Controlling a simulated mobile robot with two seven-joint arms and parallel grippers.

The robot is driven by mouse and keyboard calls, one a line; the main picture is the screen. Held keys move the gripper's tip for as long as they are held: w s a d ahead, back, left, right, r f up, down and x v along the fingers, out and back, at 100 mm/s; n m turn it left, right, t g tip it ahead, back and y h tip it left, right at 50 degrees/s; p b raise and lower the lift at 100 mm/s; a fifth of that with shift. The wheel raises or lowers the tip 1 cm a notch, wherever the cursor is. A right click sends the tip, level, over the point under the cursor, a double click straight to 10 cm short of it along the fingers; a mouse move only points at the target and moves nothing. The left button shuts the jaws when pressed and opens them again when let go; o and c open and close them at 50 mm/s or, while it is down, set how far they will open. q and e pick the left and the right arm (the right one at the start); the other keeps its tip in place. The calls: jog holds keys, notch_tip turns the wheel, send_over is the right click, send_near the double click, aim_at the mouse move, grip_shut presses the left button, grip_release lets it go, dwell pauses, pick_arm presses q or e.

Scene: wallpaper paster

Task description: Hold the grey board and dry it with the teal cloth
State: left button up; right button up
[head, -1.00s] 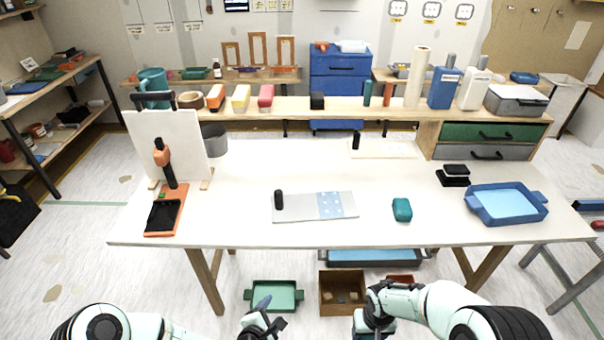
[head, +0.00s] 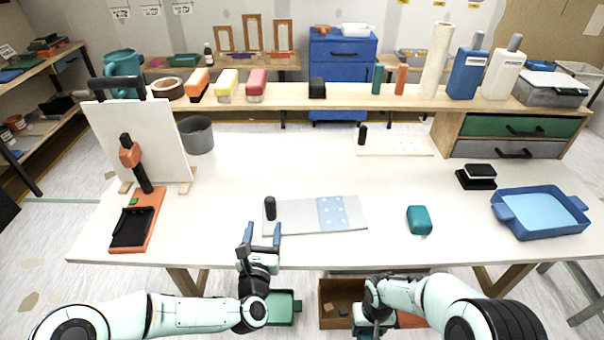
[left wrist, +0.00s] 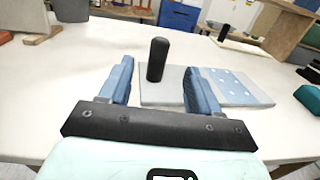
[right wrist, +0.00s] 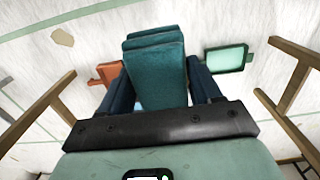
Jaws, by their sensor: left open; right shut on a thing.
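The grey board (head: 292,217) lies flat near the table's front edge. An upright black handle (head: 270,208) stands at its left end, and a light-blue patch with pale spots (head: 331,213) covers part of its right half. My left gripper (head: 263,236) is open and empty at the front edge, just short of the handle. In the left wrist view, the handle (left wrist: 158,60) stands beyond and between the fingers (left wrist: 160,85). My right gripper (right wrist: 158,85) is shut on the teal cloth (right wrist: 155,70), folded in layers, below the table's front edge. In the head view its fingertips are hidden.
A teal block (head: 419,220) and a blue tray (head: 540,228) are on the table to the right. A white panel on an easel (head: 135,140) and an orange-and-black stand (head: 135,228) are at left. The table's middle behind the board is clear.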

aim_at(269, 205)
pick_arm(q)
jog(key=w, duration=1)
jog(key=shift+w+d+p, duration=0.35)
pick_arm(e)
jog(key=shift+r, duration=0.5)
pick_arm(q)
grip_shut()
grip_release()
jog(key=shift+s, duration=0.1)
jog(key=shift+s+a, duration=0.1)
jog(key=shift+s, duration=0.75)
pick_arm(e)
jog(key=shift+f, duration=0.3)
